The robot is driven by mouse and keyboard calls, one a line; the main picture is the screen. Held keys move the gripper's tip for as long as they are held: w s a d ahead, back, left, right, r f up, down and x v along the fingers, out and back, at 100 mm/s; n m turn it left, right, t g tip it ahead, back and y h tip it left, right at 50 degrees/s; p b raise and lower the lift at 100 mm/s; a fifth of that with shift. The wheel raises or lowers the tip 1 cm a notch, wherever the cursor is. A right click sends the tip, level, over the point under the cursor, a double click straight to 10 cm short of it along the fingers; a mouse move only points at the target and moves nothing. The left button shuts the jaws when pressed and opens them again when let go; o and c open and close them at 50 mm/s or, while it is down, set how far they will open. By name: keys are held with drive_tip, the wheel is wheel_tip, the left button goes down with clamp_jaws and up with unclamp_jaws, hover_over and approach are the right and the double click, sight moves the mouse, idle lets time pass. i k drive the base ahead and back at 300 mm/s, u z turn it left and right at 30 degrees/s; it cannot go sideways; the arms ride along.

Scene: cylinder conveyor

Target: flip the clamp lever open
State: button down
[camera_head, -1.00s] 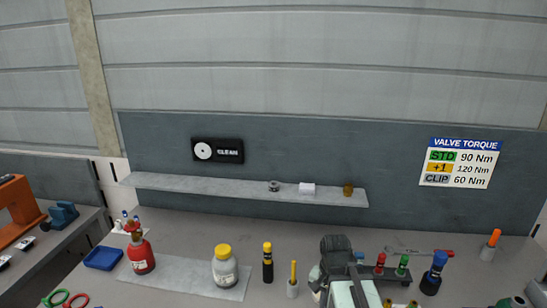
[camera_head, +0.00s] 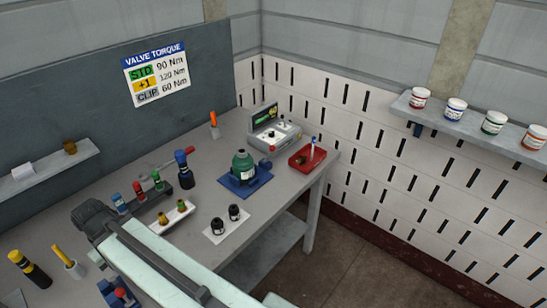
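A green rounded body (camera_head: 244,165) stands upright on a blue base (camera_head: 238,186) on the bench, right of centre. I cannot tell clearly whether this knob belongs to a clamp lever, or how the lever stands. My pale arm crosses the bottom left and ends in a dark joint over the bench, well left of the blue base. The fingers of my gripper do not show.
Two black fittings on a white card (camera_head: 215,239) and a white tray (camera_head: 171,217) of small parts lie between my arm and the blue base. A grey tester (camera_head: 275,130) and a red tray (camera_head: 306,162) stand behind and right. The bench's right edge is close.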

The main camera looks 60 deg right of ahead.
sight(272, 148)
drive_tip(key=k, duration=0.8)
drive_tip(key=u, duration=1.75)
drive_tip(key=k, duration=1.1)
drive_tip(key=z, duration=0.35)
drive_tip(key=i, duration=1.05)
drive_tip(key=u, duration=0.05)
